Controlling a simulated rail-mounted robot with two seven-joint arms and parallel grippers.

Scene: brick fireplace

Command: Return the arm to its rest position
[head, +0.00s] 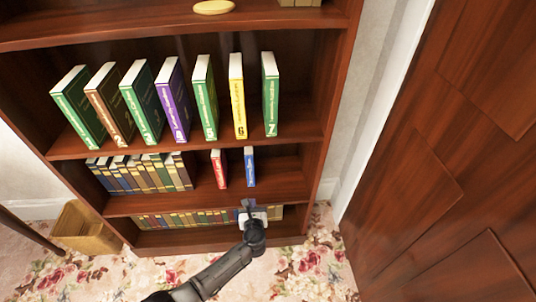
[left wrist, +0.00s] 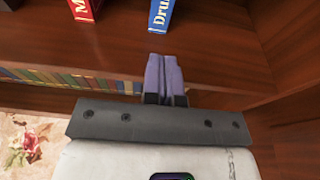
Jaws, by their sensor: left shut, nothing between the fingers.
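My left gripper (head: 247,204) is in front of the bookshelf (head: 290,185), at the front edge of the shelf below the red and blue books. Its two purple-grey fingers show closed together in the left wrist view (left wrist: 162,75), with nothing between them. The blue book (head: 249,167) stands upright just beyond the fingertips, apart from them; its lower spine also shows in the left wrist view (left wrist: 160,15). My left arm reaches in from the bottom of the head view. My right gripper is not in view.
A red book (head: 218,168) stands left of the blue one. Numbered books (head: 205,97) line the shelf above, and smaller books (head: 140,173) fill the left of the middle shelf. A wooden door (head: 450,150) is at right, a wicker basket (head: 85,230) at left. Flowered carpet (head: 310,265) covers the floor.

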